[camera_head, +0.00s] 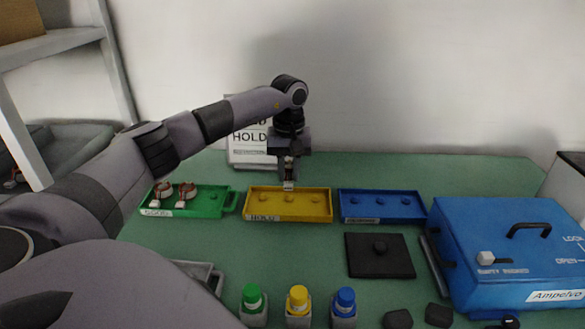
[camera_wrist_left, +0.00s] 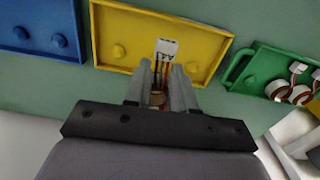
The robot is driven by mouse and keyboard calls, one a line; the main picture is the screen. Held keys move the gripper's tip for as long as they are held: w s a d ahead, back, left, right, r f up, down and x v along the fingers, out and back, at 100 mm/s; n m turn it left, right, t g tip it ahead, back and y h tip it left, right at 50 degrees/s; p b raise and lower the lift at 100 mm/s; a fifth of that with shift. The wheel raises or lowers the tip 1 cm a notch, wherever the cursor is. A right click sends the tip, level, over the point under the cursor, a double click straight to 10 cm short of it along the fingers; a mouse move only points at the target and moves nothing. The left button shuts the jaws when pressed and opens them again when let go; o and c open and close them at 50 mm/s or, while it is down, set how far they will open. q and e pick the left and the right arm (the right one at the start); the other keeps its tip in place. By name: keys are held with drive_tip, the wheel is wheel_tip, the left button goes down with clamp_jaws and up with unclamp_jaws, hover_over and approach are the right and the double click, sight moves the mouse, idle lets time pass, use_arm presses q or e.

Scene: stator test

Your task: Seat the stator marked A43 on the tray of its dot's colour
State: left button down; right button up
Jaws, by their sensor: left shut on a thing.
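My left gripper (camera_head: 289,172) is shut on a stator, above the back edge of the yellow tray (camera_head: 262,216). In the left wrist view the gripper (camera_wrist_left: 160,85) has the stator's copper-coloured body (camera_wrist_left: 157,98) between its fingers. The stator's white connector (camera_wrist_left: 168,46) points out over the yellow tray (camera_wrist_left: 113,42) and bears dark lettering that looks like A43. No coloured dot on it can be made out. The yellow tray has several pegs and a HOLD label, with no stator seated on it. My right gripper is not in view.
The green tray (camera_head: 214,212) at left holds two stators (camera_head: 188,191). The blue tray (camera_head: 381,219) at right is empty. A blue machine (camera_head: 500,235), a black plate (camera_head: 365,266) and several capped bottles (camera_head: 298,307) stand nearer. A sign (camera_head: 240,153) stands behind the arm.

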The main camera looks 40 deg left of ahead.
use_arm(q)
drive_tip(key=shift+f+b, duration=2)
drive_tip(key=shift+f, duration=0.35)
drive_tip(key=shift+f+b, duration=0.45)
drive_tip(key=shift+f, duration=0.55)
drive_tip(key=shift+f, duration=0.25)
drive_tip(key=c, duration=1.1)
unclamp_jaws()
